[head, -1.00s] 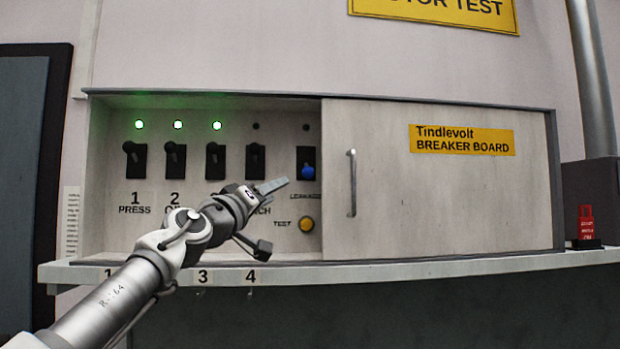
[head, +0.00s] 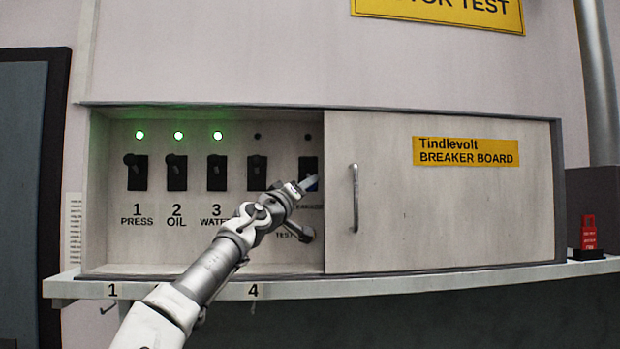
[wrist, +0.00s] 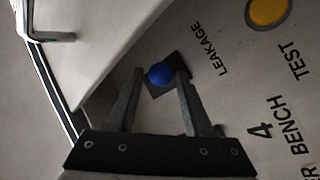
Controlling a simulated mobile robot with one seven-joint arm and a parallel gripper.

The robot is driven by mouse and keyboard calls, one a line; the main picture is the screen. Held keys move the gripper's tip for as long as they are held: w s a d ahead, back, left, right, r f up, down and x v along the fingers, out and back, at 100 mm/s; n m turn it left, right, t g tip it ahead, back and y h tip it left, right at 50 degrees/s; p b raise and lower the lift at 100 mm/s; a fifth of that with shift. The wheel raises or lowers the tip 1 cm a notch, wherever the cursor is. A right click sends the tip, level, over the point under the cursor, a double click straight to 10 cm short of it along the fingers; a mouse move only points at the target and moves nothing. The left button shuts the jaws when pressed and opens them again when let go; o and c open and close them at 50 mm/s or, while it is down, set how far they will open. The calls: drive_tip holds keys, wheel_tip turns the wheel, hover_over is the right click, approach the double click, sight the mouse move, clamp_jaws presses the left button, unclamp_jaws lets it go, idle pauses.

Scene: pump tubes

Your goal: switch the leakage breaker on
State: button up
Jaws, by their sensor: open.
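The leakage breaker (head: 308,165) is a black switch at the right end of the row, beside the sliding door; its lower part is hidden by my gripper in the head view. The lamp (head: 308,136) above it is dark. In the wrist view its blue knob (wrist: 160,73) shows between my fingertips, with the LEAKAGE label (wrist: 209,48) beside it. My gripper (head: 310,183) is open, one finger to each side of the blue knob. Whether the fingers touch it, I cannot tell.
Breakers 1, 2 and 3 (head: 217,172) have green lamps lit; breaker 4 (head: 257,172) has a dark lamp. The sliding door (head: 440,210) with its handle (head: 354,198) is close on the right. The yellow test button (wrist: 268,12) lies near the label. A ledge (head: 400,277) runs below.

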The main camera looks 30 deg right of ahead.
drive_tip(key=shift+p+x, duration=0.45)
drive_tip(key=shift+x, duration=0.9)
clamp_jaws()
idle(0.5)
